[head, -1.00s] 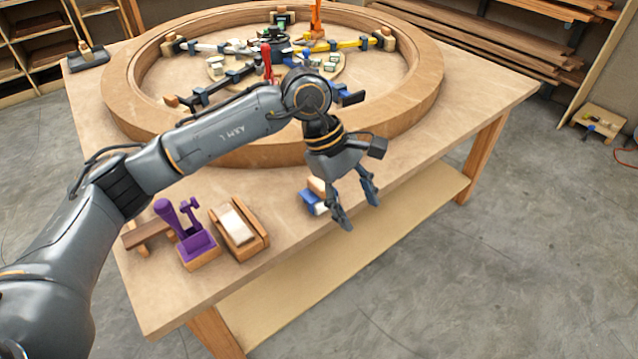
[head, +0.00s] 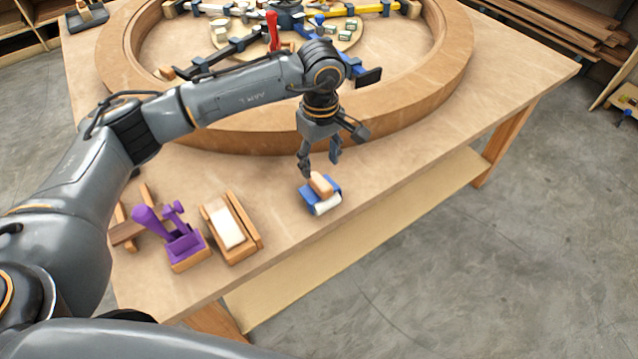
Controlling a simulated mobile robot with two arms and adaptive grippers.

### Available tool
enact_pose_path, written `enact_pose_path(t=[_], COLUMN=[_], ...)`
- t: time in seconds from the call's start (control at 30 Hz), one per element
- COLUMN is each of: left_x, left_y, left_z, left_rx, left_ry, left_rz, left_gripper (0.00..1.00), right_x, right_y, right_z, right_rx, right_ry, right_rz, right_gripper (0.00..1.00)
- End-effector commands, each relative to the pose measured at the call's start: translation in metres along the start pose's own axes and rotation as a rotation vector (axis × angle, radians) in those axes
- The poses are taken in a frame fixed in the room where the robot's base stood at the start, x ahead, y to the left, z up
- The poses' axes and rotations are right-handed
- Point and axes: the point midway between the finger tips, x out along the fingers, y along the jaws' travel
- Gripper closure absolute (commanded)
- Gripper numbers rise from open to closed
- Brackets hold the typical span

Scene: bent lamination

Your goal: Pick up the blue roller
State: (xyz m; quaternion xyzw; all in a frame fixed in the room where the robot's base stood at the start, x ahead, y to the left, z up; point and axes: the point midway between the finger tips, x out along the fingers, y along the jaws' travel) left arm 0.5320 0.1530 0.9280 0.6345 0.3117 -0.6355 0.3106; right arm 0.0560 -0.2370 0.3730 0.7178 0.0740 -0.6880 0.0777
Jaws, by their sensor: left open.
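The blue roller (head: 334,189) lies on the tabletop near its front edge. It has a blue body, an orange-tan wooden handle on top and a white cylinder at its front. My left gripper (head: 320,172) is open, with its fingers pointing down just behind and above the roller's handle. The fingertips look close to the handle, but I cannot tell whether they touch it. Nothing is between the fingers that I can make out. My right gripper is not in view.
A purple-handled plane (head: 183,245) and a wooden block holder with a white pad (head: 228,228) stand left of the roller. A large wooden ring (head: 400,113) with clamps lies behind my left arm. The wooden table (head: 400,172) is bare right of the roller.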

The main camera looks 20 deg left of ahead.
Motion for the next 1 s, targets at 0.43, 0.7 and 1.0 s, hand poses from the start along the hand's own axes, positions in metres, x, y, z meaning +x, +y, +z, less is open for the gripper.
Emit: enact_pose_path(t=[0.43,0.7,1.0], left_x=[0.049,0.056,0.055], left_y=[-0.008,-0.007,-0.007], left_z=[0.006,0.006,0.006], left_rx=[0.001,0.001,0.001], left_ry=[-0.003,-0.002,-0.002], left_rz=[-0.001,0.001,0.001], left_gripper=[0.45,0.45,1.00], right_x=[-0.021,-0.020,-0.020], right_y=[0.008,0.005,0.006], right_z=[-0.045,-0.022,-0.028], right_rx=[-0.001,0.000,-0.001], right_ry=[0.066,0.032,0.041], right_rz=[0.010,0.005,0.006], right_gripper=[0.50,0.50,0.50])
